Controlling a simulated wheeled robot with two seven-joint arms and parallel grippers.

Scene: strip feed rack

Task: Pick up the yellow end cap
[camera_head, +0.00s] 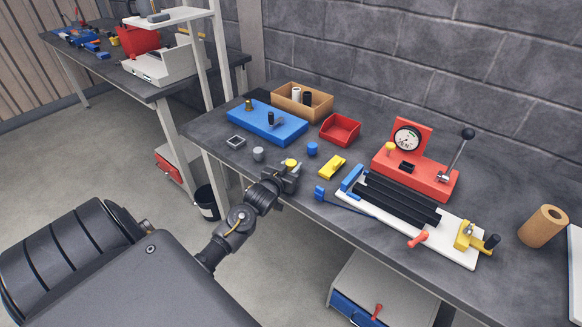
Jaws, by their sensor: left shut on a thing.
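The yellow end cap (291,163), small and round, is at the jaws of my left gripper (288,170), near the front edge of the dark workbench (260,156). My left gripper is shut on it. The lower part of the cap is hidden by the fingers, and I cannot tell whether it touches the bench. My right gripper is not in view.
A grey cap (258,154), a blue cap (312,149) and a yellow block (332,167) stand close by. A blue fixture plate (285,132) and red bin (340,129) lie behind. A white rack with black strips (395,203) and red gauge press (425,175) are to the right.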

